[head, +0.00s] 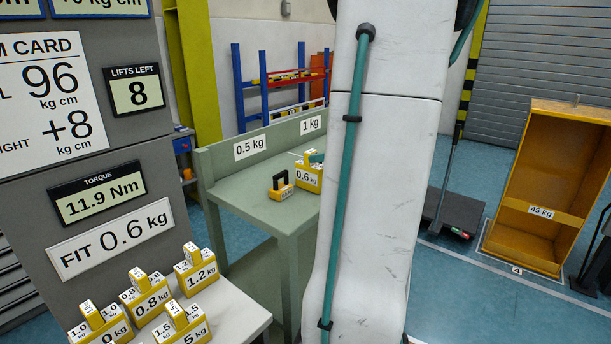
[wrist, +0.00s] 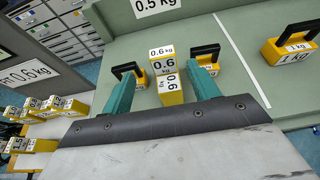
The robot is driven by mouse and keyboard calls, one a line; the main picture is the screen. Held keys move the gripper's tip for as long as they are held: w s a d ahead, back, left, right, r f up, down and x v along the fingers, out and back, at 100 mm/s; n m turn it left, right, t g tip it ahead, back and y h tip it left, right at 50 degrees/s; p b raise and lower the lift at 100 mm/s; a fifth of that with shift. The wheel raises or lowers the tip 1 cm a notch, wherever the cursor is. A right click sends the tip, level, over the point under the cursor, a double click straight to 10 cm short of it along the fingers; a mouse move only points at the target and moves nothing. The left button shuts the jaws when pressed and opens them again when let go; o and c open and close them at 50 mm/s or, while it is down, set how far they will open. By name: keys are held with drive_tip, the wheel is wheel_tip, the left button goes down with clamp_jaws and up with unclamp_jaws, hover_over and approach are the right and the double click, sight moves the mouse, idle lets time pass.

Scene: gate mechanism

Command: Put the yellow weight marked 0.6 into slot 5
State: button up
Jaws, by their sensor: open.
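The yellow weight marked 0.6 (wrist: 165,66) stands on the green bench between the two teal fingers of my gripper (wrist: 163,76) in the wrist view. A gap shows on each side of it, so the fingers look clear of it. My gripper is open and empty. I cannot tell how far the fingertips reach down beside the weight. In the head view the 0.6 kg weight (head: 308,179) is partly hidden behind my arm, with a teal finger by its top. I cannot make out slot 5 in either view.
Black-handled yellow weights stand close on the left (wrist: 128,73) and right (wrist: 205,57). A 1 kg weight (wrist: 290,47) is farther right. A white table (head: 235,312) holds several yellow weights.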

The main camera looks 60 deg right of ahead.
sight(310, 170)
drive_tip(key=x, duration=0.6)
drive_tip(key=shift+w+d, duration=0.1)
drive_tip(key=shift+d, duration=0.15)
clamp_jaws()
